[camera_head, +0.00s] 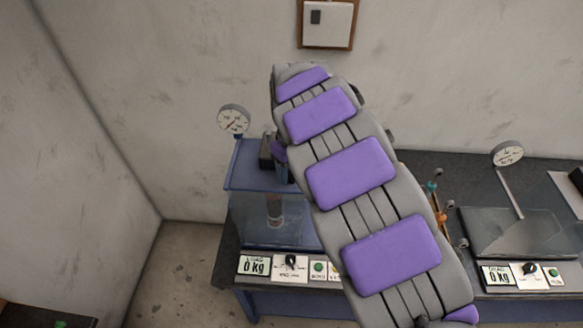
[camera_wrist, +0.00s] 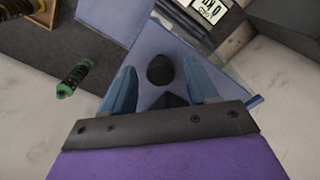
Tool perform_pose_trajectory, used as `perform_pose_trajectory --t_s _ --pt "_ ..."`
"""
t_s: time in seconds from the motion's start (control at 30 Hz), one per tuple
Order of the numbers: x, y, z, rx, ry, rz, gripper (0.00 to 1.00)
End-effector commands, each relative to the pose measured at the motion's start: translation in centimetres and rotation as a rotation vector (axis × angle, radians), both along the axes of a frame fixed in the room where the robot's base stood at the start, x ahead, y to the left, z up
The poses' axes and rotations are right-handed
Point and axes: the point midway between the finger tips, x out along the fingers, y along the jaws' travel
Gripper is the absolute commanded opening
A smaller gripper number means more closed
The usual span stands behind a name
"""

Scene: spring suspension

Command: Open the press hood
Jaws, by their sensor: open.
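The left press (camera_head: 246,178) is a blue frame with a round gauge on top. Its clear hood (camera_head: 252,225) appears to be down over the front, with a metal cylinder (camera_head: 274,212) behind it. My arm covers the press's right side. My gripper (camera_wrist: 159,72) is open in the wrist view, its two blue fingers apart. A dark round shape (camera_wrist: 160,70) shows between them against a blue-grey surface; I cannot tell whether it is touched. In the head view my gripper is mostly hidden beside the press's upper right.
A "0 kg" display (camera_head: 254,265) and a dark knob (camera_head: 291,261) sit on the press's front edge. A green-and-black part (camera_wrist: 74,79) shows in the wrist view.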

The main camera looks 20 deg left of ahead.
Motion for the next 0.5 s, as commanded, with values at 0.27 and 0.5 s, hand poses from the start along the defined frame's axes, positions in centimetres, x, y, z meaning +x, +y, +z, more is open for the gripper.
perform_pose_trajectory --t_s 0.27,0.5 --pt "0.00 0.00 0.00 0.000 0.000 0.000 0.43" --pt "0.01 -0.01 0.01 0.000 0.000 0.000 0.20"
